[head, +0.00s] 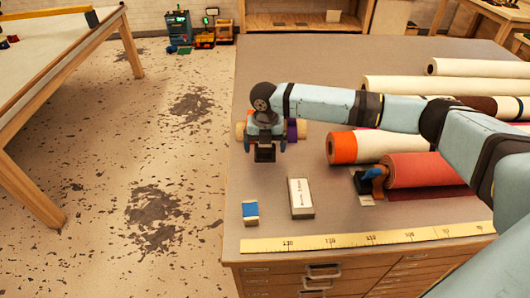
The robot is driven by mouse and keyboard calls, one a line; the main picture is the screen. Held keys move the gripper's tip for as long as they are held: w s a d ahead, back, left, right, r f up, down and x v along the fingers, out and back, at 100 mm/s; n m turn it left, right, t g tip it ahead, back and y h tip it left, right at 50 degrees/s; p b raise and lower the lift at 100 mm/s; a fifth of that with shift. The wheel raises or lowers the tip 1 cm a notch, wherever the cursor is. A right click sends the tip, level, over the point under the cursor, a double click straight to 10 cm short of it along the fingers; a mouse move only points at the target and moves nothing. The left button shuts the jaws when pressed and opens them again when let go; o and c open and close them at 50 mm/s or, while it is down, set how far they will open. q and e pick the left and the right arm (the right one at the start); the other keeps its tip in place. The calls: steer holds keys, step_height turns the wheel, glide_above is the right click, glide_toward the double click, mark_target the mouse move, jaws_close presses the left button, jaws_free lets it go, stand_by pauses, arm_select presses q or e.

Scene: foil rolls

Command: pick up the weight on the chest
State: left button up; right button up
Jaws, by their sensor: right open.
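The chest (340,215) is a wide drawer unit with a flat grey-brown top. No object on it is clearly marked as the weight to my eye. A pale oblong block (301,198) with small dark lettering lies near its front left, with a small blue and cream block (250,213) to its left. My right gripper (265,154) points down above the left part of the top, behind both blocks, open with nothing seen in it. It partly hides a short roll with a purple band (294,130). My left gripper is out of view.
Orange-ended (360,146) and red (418,169) rolls lie at right, with long cream rolls (445,87) behind. A dark tool with a blue part (370,180) touches or nearly touches the red roll. A yellow ruler (365,238) runs along the front edge.

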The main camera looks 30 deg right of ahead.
steer(key=shift+f, duration=0.55)
steer(key=c, duration=1.4)
steer(key=shift+r, duration=0.1)
